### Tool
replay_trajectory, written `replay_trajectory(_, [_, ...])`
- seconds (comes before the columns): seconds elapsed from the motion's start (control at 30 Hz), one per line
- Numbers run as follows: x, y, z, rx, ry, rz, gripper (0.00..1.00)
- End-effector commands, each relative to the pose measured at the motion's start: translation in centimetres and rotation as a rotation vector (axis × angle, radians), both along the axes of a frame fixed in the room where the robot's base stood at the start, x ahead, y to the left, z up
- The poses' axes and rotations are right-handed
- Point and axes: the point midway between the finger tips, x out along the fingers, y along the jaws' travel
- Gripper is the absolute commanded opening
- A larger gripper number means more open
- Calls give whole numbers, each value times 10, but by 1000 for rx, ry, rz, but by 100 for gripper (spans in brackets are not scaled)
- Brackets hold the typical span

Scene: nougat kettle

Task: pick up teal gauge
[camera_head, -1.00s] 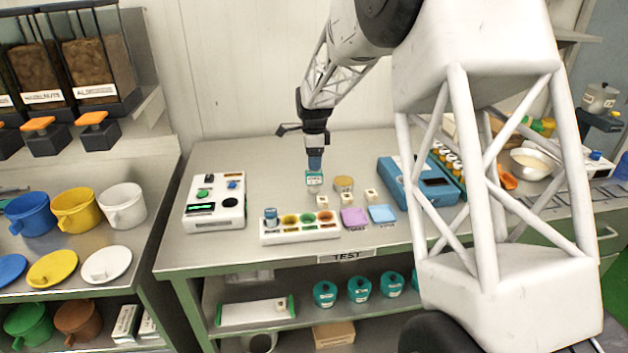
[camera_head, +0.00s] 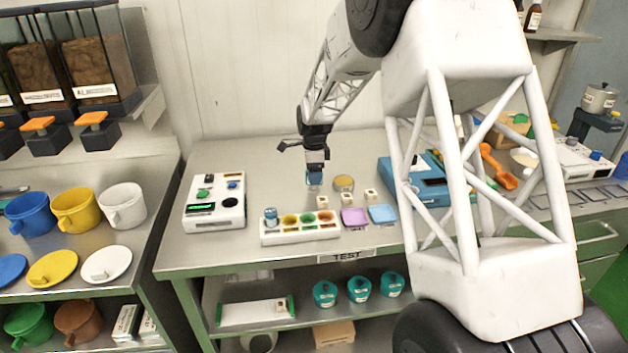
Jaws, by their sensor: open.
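A small teal item (camera_head: 314,180), which looks like the teal gauge, is at the back middle of the test bench, behind the white tray. It is small and partly covered by my gripper (camera_head: 315,172). My gripper points straight down over it with open jaws. I cannot tell whether the fingers touch it or stand either side of it.
Small cream blocks, a round tan item (camera_head: 344,183), and purple (camera_head: 354,218) and blue (camera_head: 383,214) pads are to the right. A white control box (camera_head: 214,202) stands left.

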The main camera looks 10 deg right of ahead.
Motion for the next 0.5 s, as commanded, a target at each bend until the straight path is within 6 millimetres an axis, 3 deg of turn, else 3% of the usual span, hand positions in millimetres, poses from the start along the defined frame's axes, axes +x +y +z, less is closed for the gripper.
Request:
replay_trajectory(0.2, [0, 0, -19, 0, -1, 0, 68])
replay_trajectory(0.5, [0, 0, -21, 0, -1, 0, 68])
